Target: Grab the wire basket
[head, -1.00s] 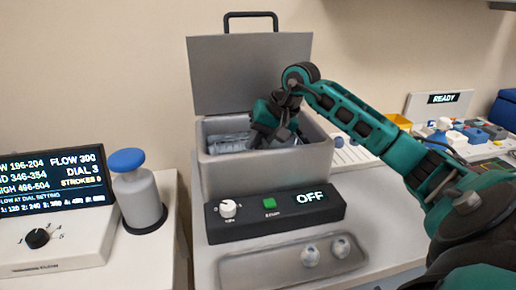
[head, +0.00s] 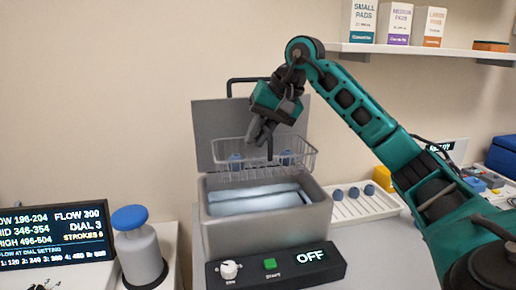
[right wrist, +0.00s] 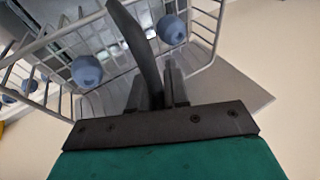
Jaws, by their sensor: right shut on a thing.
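The wire basket (head: 262,171) hangs just above the open grey tank (head: 265,228), in front of its raised lid (head: 212,118). My right gripper (head: 264,136) is shut on the basket's dark handle, above the basket. In the right wrist view the handle (right wrist: 138,45) runs up from between the fingers (right wrist: 160,95), and the wire rim (right wrist: 50,41) shows beyond. Two blue-topped pieces (head: 236,161) (head: 287,158) sit in the basket. The tank holds pale bluish liquid (head: 258,199). My left gripper is out of view.
A control box (head: 275,268) reading OFF stands before the tank. A white rack (head: 365,208) with several blue-topped pieces lies to the right. A blue-topped pump bottle (head: 139,255) and a display (head: 55,236) stand left. A shelf (head: 425,53) with boxes is at upper right.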

